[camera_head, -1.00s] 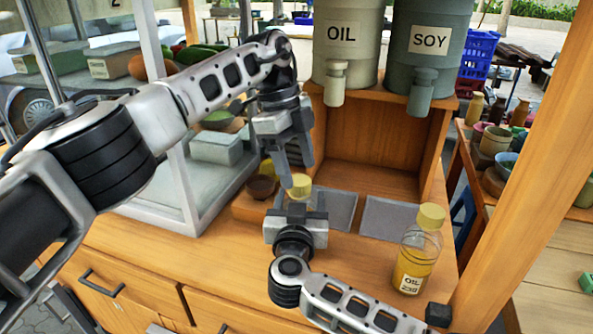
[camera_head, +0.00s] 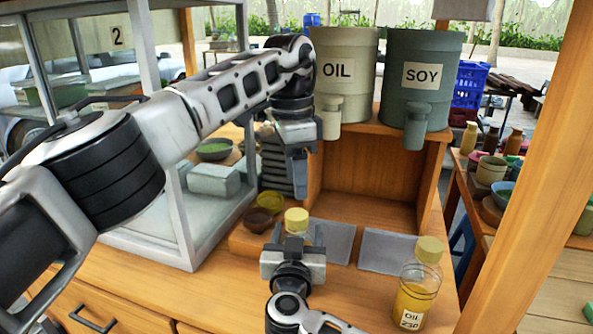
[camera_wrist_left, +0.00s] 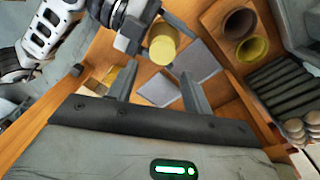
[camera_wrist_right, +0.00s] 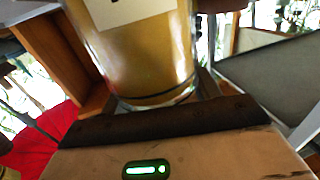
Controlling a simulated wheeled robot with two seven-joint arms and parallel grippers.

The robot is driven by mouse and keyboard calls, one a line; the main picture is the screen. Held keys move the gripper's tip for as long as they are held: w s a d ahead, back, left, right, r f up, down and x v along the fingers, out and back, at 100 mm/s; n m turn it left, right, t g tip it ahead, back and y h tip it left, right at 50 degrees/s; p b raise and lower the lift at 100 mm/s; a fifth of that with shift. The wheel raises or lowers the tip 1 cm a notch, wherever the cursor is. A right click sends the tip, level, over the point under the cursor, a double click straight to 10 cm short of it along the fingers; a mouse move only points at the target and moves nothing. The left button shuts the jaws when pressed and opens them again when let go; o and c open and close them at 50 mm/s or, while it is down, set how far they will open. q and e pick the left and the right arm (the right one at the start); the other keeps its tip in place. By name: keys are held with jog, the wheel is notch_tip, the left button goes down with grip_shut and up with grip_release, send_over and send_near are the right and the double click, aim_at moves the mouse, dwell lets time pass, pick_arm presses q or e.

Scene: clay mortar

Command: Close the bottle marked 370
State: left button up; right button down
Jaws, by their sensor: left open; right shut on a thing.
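A bottle with a yellow cap (camera_head: 297,217) is gripped by my right gripper (camera_head: 293,246), which hides most of its body. In the right wrist view the bottle (camera_wrist_right: 150,60) fills the space between the fingers; its pale label is cut off and no number is readable. The cap sits at the bottle's top; how tight it is I cannot tell. My left gripper (camera_head: 299,188) is open and empty, pointing down just above the cap. In the left wrist view the cap (camera_wrist_left: 163,45) lies beyond the open fingertips. Another yellow-capped bottle (camera_head: 415,290), labelled OIL 230, stands at right.
Two grey square plates (camera_head: 388,251) lie on the wooden counter. Brown and yellow bowls (camera_head: 263,210) and a dark ribbed rack (camera_head: 274,166) stand at left of centre. The OIL (camera_head: 342,75) and SOY (camera_head: 420,85) dispensers stand on a wooden shelf behind. A glass case is at left.

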aim_at(297, 214)
pick_arm(q)
jog(key=n, duration=0.2)
jog(key=shift+r+n+y, duration=0.3)
jog(key=shift+r+n, duration=0.1)
jog(key=shift+f, duration=4.05)
